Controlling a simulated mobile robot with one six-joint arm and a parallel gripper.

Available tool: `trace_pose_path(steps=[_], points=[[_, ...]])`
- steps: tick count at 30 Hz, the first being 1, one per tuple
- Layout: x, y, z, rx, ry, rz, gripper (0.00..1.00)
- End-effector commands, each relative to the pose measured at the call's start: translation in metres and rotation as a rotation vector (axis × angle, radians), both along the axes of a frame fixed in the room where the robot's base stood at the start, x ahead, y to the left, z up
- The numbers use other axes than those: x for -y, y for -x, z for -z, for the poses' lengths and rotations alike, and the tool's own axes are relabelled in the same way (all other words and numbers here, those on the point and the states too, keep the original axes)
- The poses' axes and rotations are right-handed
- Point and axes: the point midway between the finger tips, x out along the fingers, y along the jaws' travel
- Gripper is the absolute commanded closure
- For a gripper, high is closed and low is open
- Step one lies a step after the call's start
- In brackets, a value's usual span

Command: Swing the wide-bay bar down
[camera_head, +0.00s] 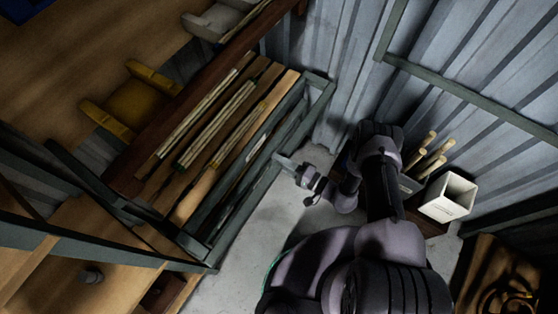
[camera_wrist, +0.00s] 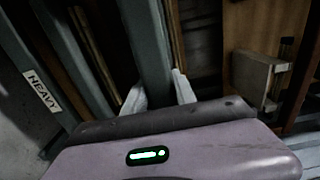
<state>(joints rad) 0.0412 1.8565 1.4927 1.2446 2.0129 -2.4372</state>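My gripper (camera_head: 287,163) is at the outer side of the pole rack, by a grey-green metal bar (camera_head: 246,172) that runs along the rack's front. In the wrist view my gripper (camera_wrist: 158,90) has its two pale fingertips on either side of a grey-green bar (camera_wrist: 150,45). Whether they press on it or only straddle it cannot be told. No label shows that tells which is the wide-bay bar.
Rattan poles (camera_head: 215,125) lie in the rack's bays. A wooden bench (camera_head: 60,70) with a yellow holder (camera_head: 135,100) is at the left. A white bin (camera_head: 448,196) and wooden-handled tools (camera_head: 428,152) stand right of my arm, near the corrugated wall. Grey floor (camera_head: 245,240) is clear beside the rack.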

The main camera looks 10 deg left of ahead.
Motion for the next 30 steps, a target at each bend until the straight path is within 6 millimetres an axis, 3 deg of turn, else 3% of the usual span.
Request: trace_pose_path(steps=[1,3,19,23,30], points=[[0.001,0.000,0.001,-0.002,0.000,0.003,0.58],[0.001,0.000,0.001,-0.002,0.000,0.003,0.45],[0.008,0.002,-0.001,-0.003,0.000,0.004,0.45],[0.033,0.012,-0.003,-0.004,-0.002,0.009,0.45],[0.103,0.040,-0.003,-0.002,-0.001,0.012,0.45]])
